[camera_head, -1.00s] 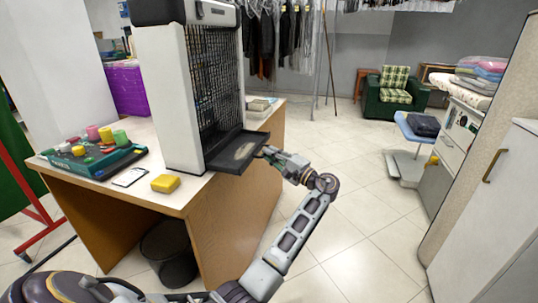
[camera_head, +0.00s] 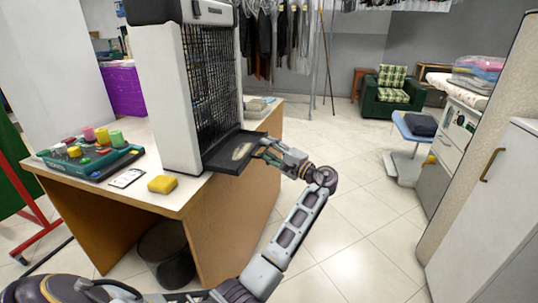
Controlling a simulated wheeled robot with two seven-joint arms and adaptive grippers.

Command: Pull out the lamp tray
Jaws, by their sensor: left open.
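The lamp (camera_head: 172,95) is a tall white and black unit with a dark mesh front, standing upright on the wooden desk. Its black tray (camera_head: 222,161) sticks out at the bottom, past the desk's right edge, with a pale worn patch on it. My left gripper (camera_head: 262,150) is open at the tray's right end. Its fingers are close to the tray's outer edge; I cannot tell if they touch it. My right gripper is not in view.
On the desk (camera_head: 185,195) are a yellow sponge (camera_head: 162,184), a white card (camera_head: 127,178) and a teal case (camera_head: 90,160) with colored spools. A black bin (camera_head: 165,255) stands under the desk. A white cabinet (camera_head: 490,215) is at right. The tiled floor between is clear.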

